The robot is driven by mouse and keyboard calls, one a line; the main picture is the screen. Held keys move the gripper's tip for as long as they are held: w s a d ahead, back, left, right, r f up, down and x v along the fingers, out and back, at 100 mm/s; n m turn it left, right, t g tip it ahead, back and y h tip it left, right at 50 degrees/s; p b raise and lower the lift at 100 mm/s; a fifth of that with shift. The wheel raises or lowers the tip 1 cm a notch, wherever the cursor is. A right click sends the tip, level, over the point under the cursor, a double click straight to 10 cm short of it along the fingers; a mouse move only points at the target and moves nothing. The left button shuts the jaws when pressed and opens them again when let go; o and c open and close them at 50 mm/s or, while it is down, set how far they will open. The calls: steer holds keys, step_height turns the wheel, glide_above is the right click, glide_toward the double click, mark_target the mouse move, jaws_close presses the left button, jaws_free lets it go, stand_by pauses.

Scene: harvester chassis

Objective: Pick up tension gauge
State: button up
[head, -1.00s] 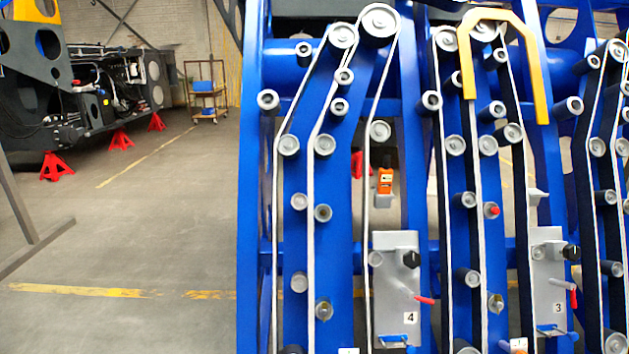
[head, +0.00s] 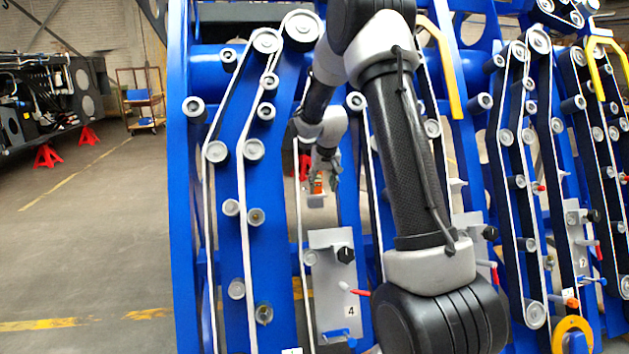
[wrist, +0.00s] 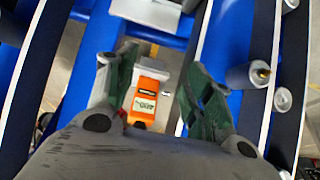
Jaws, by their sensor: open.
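The tension gauge (wrist: 147,98) is an orange block with a white label and a dark marking. In the wrist view it lies between the two open fingers of my gripper (wrist: 160,88), a little nearer the left finger, with a gap on the right. Its lower end is close to my gripper's body. In the head view only a small orange part of the gauge (head: 317,187) shows, at a small grey holder (head: 317,201). My gripper (head: 324,172) is there at the gauge, partly hidden by my own arm. I cannot tell whether a finger touches it.
Blue frame plates with pulleys and white-edged belts stand on both sides of the gauge. A grey panel (head: 334,265) marked 4, with a black knob and red lever, is below. A roller (wrist: 248,75) is right of my gripper. Open floor (head: 90,230) lies left.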

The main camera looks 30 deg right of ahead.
mark_target(318, 180)
steer(key=w+d, duration=0.1)
steer(key=w, duration=0.3)
steer(key=w+d, duration=0.1)
steer(key=w, duration=0.2)
steer(key=w+d, duration=0.1)
steer(key=w, duration=0.3)
steer(key=shift+w+d+f, duration=0.3)
steer(key=shift+w, duration=0.05)
steer(key=shift+w+f, duration=0.1)
steer(key=shift+f, duration=0.35)
steer(key=c, duration=1)
